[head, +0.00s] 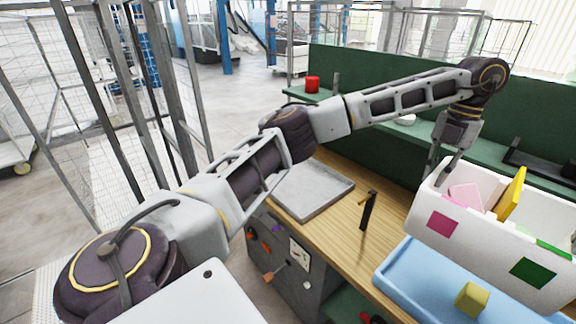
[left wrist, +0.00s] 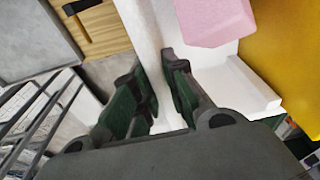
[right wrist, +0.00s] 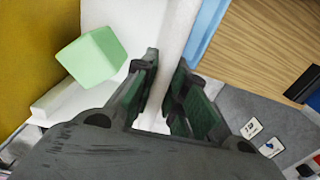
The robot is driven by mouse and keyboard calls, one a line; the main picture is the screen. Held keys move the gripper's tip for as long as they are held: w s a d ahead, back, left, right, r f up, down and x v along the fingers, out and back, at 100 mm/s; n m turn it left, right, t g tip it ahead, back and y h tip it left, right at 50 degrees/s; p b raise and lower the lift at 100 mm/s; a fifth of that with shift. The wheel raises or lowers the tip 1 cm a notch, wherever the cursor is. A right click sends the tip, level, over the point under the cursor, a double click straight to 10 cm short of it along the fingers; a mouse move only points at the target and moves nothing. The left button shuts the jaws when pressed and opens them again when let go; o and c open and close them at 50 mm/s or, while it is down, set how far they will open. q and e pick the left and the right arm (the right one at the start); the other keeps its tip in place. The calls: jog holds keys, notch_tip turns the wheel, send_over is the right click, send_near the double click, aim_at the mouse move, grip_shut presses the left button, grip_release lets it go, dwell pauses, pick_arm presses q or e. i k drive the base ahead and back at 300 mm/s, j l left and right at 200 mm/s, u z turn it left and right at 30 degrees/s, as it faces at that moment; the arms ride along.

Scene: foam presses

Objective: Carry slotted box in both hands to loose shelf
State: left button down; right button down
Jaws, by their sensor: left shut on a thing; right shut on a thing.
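The white slotted box (head: 480,232), with a pink and a green square on its front, is at the right of the head view. It holds a pink block (head: 466,194), a yellow panel (head: 512,194) and, in the right wrist view, a mint block (right wrist: 92,57). My left gripper (head: 440,165) is shut on the box's left wall, which shows between its fingers in the left wrist view (left wrist: 152,72). My right gripper (right wrist: 166,70) is shut on the opposite wall and is outside the head view. I cannot tell whether the box is clear of the bench. I cannot identify the loose shelf.
A blue tray (head: 400,268) with a yellow cube (head: 471,298) lies in front of the box. A grey tray (head: 308,190) and a black-handled tool (head: 368,210) are on the wooden bench (head: 345,232). Wire cages stand left.

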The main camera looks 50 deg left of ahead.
aim_at(297, 181)
jog(key=j, duration=2)
jog(key=i+j, duration=0.1)
jog(key=j, duration=0.45)
jog(key=i+j, duration=0.1)
jog(key=j, duration=0.5)
jog(key=i+j, duration=0.15)
jog(key=j, duration=0.4)
jog(key=z, duration=0.05)
